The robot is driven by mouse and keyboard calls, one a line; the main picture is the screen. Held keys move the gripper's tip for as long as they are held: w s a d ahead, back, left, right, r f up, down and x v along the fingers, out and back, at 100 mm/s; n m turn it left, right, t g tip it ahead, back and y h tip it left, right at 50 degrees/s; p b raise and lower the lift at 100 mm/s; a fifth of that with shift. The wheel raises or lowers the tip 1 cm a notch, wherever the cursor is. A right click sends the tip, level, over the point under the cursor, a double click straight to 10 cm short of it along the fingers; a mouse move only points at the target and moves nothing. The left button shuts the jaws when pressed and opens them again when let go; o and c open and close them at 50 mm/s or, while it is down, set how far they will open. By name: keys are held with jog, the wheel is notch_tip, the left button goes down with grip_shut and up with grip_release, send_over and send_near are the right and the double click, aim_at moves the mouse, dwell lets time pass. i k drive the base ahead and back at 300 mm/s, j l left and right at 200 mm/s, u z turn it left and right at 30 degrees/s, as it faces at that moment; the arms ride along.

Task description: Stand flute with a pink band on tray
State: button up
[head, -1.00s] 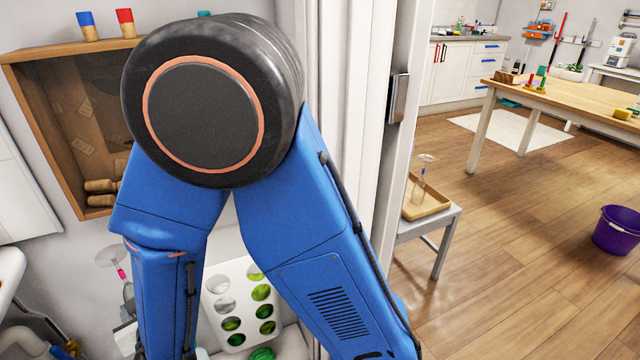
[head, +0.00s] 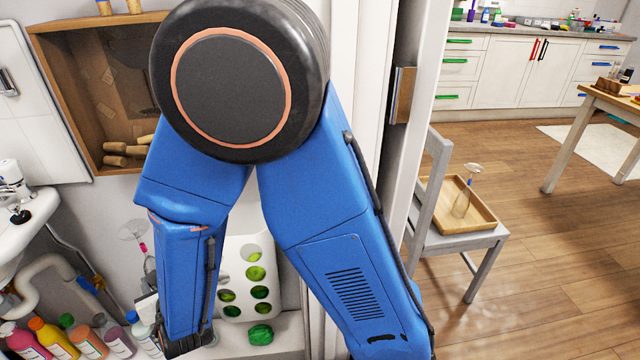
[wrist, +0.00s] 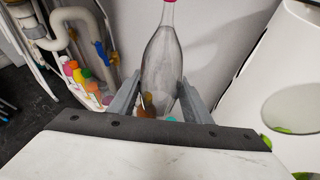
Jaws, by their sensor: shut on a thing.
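The flute with a pink band (wrist: 163,52) is clear glass. In the wrist view its bowl is between the two fingers of my gripper (wrist: 158,98), which is shut on it. The pink band is at the top edge there. In the head view the flute (head: 143,246) shows left of my arm, foot up and bowl down; its lower part and most of my gripper are hidden. The wooden tray (head: 483,222) lies on a grey chair at the right, well away from my gripper.
Another clear flute (head: 461,203) with a bluish band stands foot up on the tray. The grey chair (head: 440,243) has its backrest on the left. A white door frame (head: 365,150) is between flute and tray. Bottles (head: 55,338) and a holder with green balls (head: 237,280) are low left.

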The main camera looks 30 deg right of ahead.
aim_at(450, 201)
jog(key=k+l+u, duration=0.2)
jog(key=k+l, duration=0.35)
jog(key=k, duration=0.15)
jog(key=k+l+z, duration=0.1)
jog(key=k+l, duration=0.25)
jog(key=l, duration=0.2)
jog(key=k+l+z, duration=0.1)
jog(key=l+z, duration=0.15)
jog(key=k+l+z, duration=0.1)
jog(key=l+z, duration=0.15)
jog(key=l, duration=0.25)
jog(key=i+l+z, duration=0.15)
jog(key=l, duration=0.25)
jog(key=i+l+z, duration=0.1)
jog(key=i+l, duration=0.2)
